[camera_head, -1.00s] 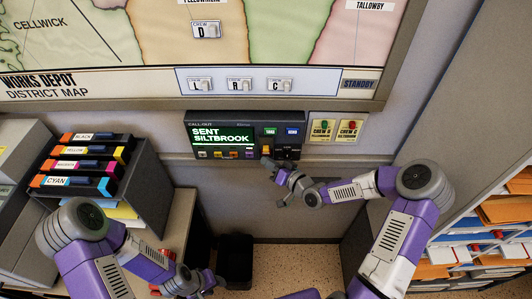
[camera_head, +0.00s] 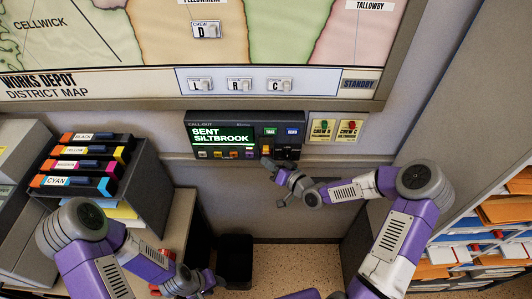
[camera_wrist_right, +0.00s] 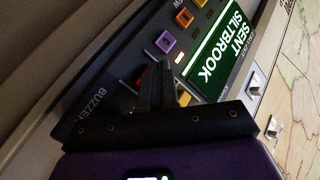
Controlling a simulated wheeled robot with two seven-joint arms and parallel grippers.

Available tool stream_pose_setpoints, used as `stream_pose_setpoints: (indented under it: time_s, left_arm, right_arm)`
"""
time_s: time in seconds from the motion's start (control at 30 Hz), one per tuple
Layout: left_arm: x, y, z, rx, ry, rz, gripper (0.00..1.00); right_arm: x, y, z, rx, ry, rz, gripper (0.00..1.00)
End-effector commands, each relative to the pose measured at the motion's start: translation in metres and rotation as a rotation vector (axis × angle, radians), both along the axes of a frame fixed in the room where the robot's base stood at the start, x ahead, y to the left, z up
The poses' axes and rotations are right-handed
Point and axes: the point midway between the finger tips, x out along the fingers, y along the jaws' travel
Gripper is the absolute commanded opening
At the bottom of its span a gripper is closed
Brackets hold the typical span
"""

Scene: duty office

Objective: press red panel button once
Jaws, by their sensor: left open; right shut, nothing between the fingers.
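The dark call-out panel (camera_head: 225,120) is on the wall below the map, its green screen (camera_head: 222,136) reading "SENT SILTBROOK". A row of small coloured buttons runs under the screen; a purple button (camera_wrist_right: 166,41) and an orange button (camera_wrist_right: 184,17) show clearly in the right wrist view. A reddish edge (camera_wrist_right: 141,82) shows beside my fingers; the rest of that part is hidden. My right gripper (camera_head: 266,161) is shut and empty at the panel's lower edge; its fingers (camera_wrist_right: 160,84) overlap the panel face, and contact cannot be told. My left gripper (camera_head: 217,282) is open, low and away from the panel.
A rack of colour-labelled boxes (camera_head: 140,170) stands at left. Shelves with folders (camera_head: 505,209) are at right.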

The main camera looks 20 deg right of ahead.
Motion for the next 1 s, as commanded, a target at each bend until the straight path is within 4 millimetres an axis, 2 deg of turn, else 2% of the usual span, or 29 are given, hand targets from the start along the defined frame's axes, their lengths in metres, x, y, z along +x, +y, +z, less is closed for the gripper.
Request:
stream_pose_setpoints:
  time_s: [1.0]
  left_arm:
    - [0.0,0.0,-0.007,0.0,0.0,0.0,0.44]
  right_arm:
    - [0.011,-0.003,0.0,0.0,-0.001,-0.001,0.0]
